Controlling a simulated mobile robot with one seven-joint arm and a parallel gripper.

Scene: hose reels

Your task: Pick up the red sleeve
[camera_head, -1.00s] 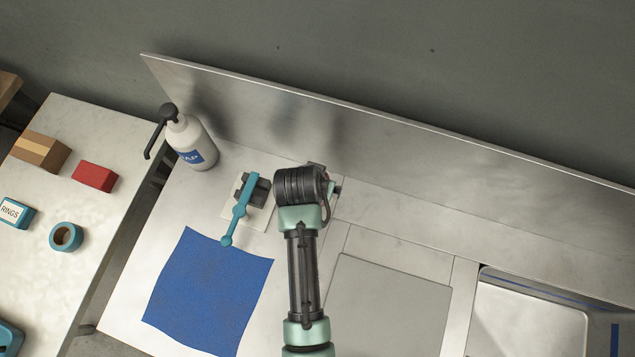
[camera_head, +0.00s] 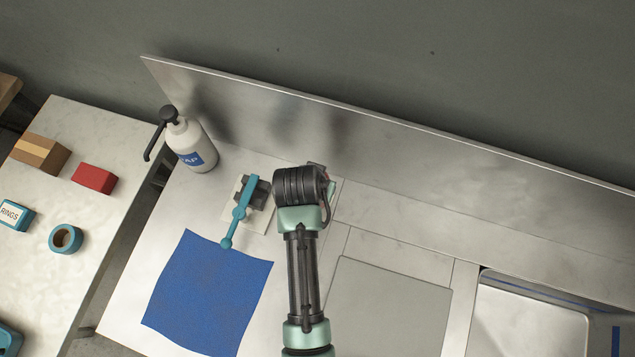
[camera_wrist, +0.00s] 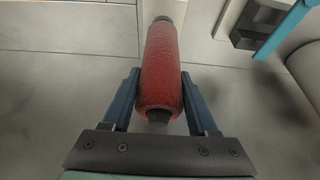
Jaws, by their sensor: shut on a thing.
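The red sleeve (camera_wrist: 161,70) is a rounded red cylinder with dark ends, in the middle of the wrist view. My gripper (camera_wrist: 158,92) is shut on it, with one blue finger against each side near its closer end. Whether the sleeve touches the surface below is hard to tell. In the head view my arm hides the gripper and most or all of the sleeve.
A teal-handled clamp (camera_head: 240,212) stands just left of my arm, also in the wrist view (camera_wrist: 285,28). A grey panel (camera_head: 388,305) and a sink (camera_head: 528,318) are right.

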